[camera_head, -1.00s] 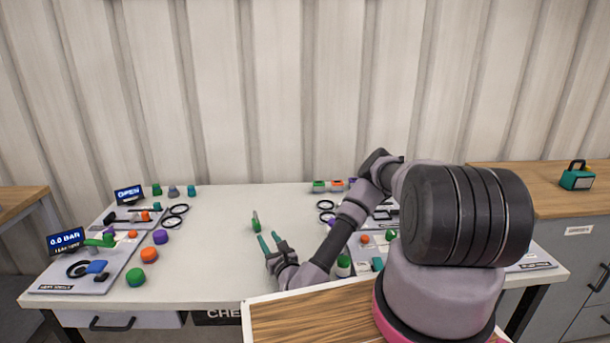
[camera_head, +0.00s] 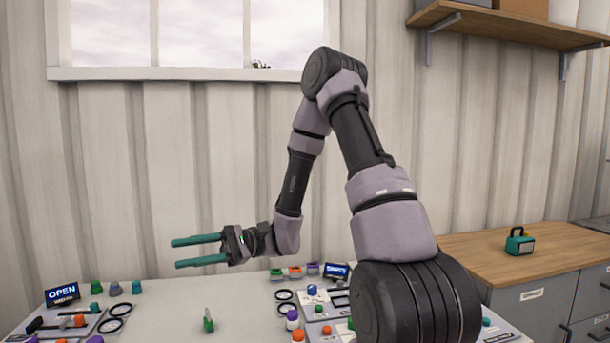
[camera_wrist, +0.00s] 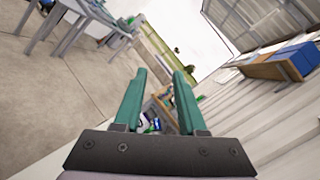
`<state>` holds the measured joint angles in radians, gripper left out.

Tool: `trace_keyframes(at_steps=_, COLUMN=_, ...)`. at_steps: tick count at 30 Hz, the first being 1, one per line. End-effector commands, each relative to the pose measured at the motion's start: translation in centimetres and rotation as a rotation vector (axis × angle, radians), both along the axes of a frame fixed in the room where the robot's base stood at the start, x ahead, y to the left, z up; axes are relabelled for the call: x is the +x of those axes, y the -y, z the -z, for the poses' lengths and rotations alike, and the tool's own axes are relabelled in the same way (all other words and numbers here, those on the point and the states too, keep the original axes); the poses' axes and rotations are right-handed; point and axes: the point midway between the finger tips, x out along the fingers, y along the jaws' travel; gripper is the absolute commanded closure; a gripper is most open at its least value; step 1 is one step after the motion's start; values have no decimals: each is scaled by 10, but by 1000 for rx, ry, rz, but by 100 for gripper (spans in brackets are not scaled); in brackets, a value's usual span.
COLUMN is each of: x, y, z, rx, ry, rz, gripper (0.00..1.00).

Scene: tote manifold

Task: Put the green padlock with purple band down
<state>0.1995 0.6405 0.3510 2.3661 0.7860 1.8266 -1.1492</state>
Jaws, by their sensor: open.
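A small green item (camera_head: 208,321) stands on the white table, left of centre in the head view. It looks like the green padlock, with a thin grey part rising from it. I cannot make out a purple band at this size. My gripper (camera_head: 177,253) is open and empty, raised above the table and pointing left, apart from the green item. Its two teal fingers also show in the wrist view (camera_wrist: 160,74), spread with nothing held between them.
An "OPEN" display (camera_head: 62,294), several coloured knobs and black rings (camera_head: 115,316) lie at the left. Small coloured bins (camera_head: 295,272) and more parts sit right of centre. A teal lockbox-like case (camera_head: 520,242) stands on the wooden counter (camera_head: 470,256). The table around the green item is clear.

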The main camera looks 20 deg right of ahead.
Motion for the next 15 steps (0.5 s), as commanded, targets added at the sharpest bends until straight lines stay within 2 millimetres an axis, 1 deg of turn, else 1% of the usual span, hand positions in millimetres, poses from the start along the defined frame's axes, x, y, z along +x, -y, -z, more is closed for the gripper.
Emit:
trace_keyframes(at_steps=1, x=-12, y=4, z=-8, rx=-74, ry=58, rz=-47, gripper=60)
trace_keyframes(at_steps=3, x=-27, y=13, z=-12, rx=-186, ry=125, rz=-105, gripper=60)
trace_keyframes(at_steps=6, x=-43, y=29, z=-17, rx=-354, ry=224, rz=-164, gripper=60)
trace_keyframes(at_steps=10, x=-58, y=55, z=-23, rx=-577, ry=355, rz=-192, gripper=60)
trace_keyframes(at_steps=14, x=-64, y=86, z=-34, rx=-796, ry=490, rz=-166, gripper=60)
trace_keyframes(at_steps=15, x=-65, y=96, z=-39, rx=-861, ry=534, rz=-148, gripper=60)
